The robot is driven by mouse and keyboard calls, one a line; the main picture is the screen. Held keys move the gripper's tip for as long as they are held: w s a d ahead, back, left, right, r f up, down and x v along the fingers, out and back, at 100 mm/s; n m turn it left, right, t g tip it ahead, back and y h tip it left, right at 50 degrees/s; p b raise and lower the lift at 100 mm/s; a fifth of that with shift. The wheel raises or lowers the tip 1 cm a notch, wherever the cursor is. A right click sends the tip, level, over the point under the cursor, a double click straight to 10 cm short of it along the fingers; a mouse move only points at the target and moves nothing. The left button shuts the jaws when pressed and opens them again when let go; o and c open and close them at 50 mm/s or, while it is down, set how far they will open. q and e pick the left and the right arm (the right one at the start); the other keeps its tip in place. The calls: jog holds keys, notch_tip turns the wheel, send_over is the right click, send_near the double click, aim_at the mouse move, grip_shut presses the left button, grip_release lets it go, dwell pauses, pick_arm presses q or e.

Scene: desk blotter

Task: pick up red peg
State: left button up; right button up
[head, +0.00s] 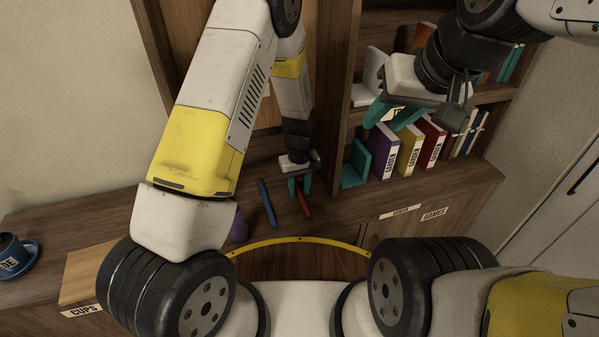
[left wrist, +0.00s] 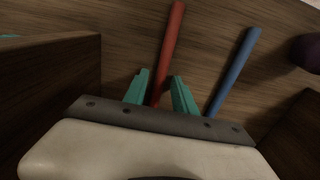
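The red peg (head: 304,204) lies on the wooden desk surface, partly hidden by my left gripper (head: 300,186). In the left wrist view, the red peg (left wrist: 168,45) runs between the two teal fingers of my left gripper (left wrist: 160,82). The fingers stand apart with a narrow gap on each side of the peg, so the gripper is open around it. My right gripper (head: 392,116) is open and empty in front of the bookshelf, up and to the right.
A blue peg (head: 267,203) lies left of the red peg; the left wrist view shows it too (left wrist: 236,65). A purple object (head: 239,226) is further left, partly hidden by my arm. Shelves with books (head: 409,147) stand to the right. A blue mug (head: 14,254) is far left.

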pick_arm(q)
grip_shut()
jog(key=shift+r, duration=0.1)
dwell(0.4)
